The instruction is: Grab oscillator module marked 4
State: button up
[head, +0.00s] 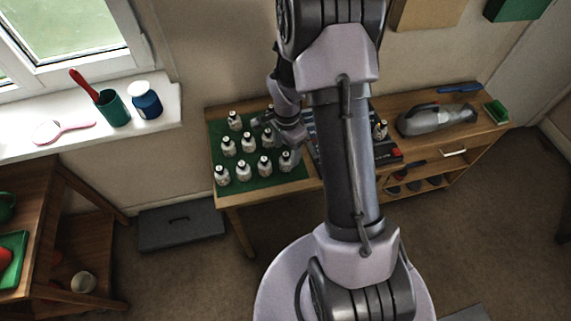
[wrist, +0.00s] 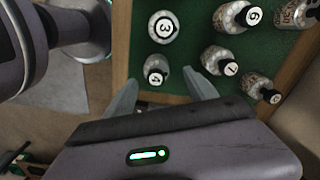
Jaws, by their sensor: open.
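The oscillator module marked 4 (wrist: 156,67) is a small clear-and-grey bottle-like piece with a white number disc on a dark knob. It stands on the green mat (wrist: 143,28) in the wrist view. My gripper (wrist: 160,77) is open, with one finger on each side of this module in the picture; I cannot tell how far above it the fingers are. The module marked 3 (wrist: 163,27) stands just beyond it. In the head view the numbers are too small to read, and my arm hides part of the mat.
Modules marked 6 (wrist: 234,17) and 7 (wrist: 215,60) stand to the right, with others near the mat's edge. In the head view the wooden desk (head: 235,200) also holds a dark panel (head: 386,150) and a grey handheld vacuum (head: 437,119). A window sill is at left.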

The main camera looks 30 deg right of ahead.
aim_at(286, 160)
jog(key=f+b, duration=0.1)
jog(key=f, duration=0.2)
jog(key=f+b, duration=0.1)
jog(key=f, duration=0.1)
jog(key=shift+s+a+f+b, duration=0.1)
jog(key=shift+s+a+b, duration=0.15)
jog(key=shift+b, duration=0.1)
jog(key=shift+c, duration=0.7)
grip_shut()
jog(key=shift+r, duration=0.25)
